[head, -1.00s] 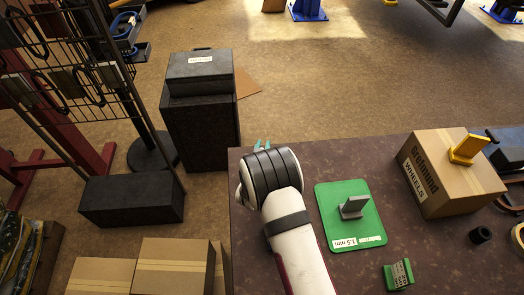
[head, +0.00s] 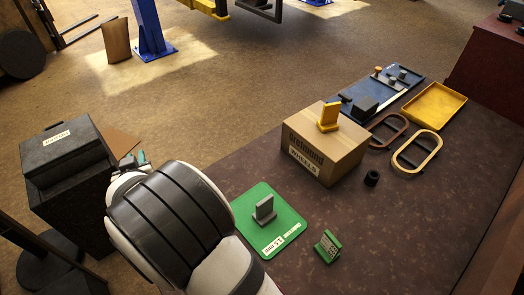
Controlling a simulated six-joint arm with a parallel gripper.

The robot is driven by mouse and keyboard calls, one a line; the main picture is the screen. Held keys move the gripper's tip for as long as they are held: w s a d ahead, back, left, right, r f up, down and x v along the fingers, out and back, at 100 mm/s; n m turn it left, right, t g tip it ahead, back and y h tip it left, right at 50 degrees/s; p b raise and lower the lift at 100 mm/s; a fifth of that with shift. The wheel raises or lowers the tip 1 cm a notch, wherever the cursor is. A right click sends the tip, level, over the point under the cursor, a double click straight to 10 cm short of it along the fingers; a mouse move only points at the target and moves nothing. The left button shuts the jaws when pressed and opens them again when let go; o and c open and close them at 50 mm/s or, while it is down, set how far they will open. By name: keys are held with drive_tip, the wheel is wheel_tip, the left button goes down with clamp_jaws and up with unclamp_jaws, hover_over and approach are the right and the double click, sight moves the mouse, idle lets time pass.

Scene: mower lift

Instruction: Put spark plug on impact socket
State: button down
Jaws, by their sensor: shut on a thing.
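The black cylinder (head: 371,177) standing on the dark table beside the cardboard box looks like the impact socket. My gripper (head: 137,159) shows only as teal fingertips behind my thick white and black arm, left of the table and far from that cylinder. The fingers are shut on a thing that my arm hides. I cannot make out a spark plug anywhere in view.
A cardboard box (head: 322,158) carries a yellow holder (head: 329,116). A green mat (head: 285,213) with a grey stand and a small green block (head: 327,246) lie nearer. Oval rings (head: 417,151), a yellow tray (head: 435,106) and a blue board (head: 408,97) fill the far end.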

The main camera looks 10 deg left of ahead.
drive_tip(key=w+d+r+m+t+h, duration=0.1)
drive_tip(key=w+d+r, duration=0.2)
drive_tip(key=w+d, duration=0.4)
drive_tip(key=w+d+r+m+h, duration=0.1)
drive_tip(key=w+d+r, duration=0.2)
drive_tip(key=w+d, duration=0.45)
drive_tip(key=w+d+r+m+h, duration=0.1)
drive_tip(key=w+d, duration=0.2)
drive_tip(key=d, duration=0.7)
drive_tip(key=w+d+m+h, duration=0.1)
drive_tip(key=w+d, duration=0.3)
drive_tip(key=d, duration=0.6)
drive_tip(key=s+d+f+m+t+h, duration=0.1)
drive_tip(key=s+d+h, duration=0.15)
drive_tip(key=d, duration=1.85)
drive_tip(key=s+d+f+m, duration=0.1)
drive_tip(key=s+d, duration=0.4)
drive_tip(key=d, duration=0.3)
drive_tip(key=s+d+f, duration=0.2)
drive_tip(key=s+d, duration=0.3)
drive_tip(key=d, duration=0.2)
hover_over(372, 178)
drive_tip(key=w+d, duration=0.1)
drive_tip(key=w, duration=0.3)
wheel_tip(372, 178, down, 12)
drive_tip(key=shift+h, duration=0.25)
drive_tip(key=shift+w+f, duration=0.15)
drive_tip(key=shift+f, duration=1.85)
drive_tip(key=shift+f, duration=0.1)
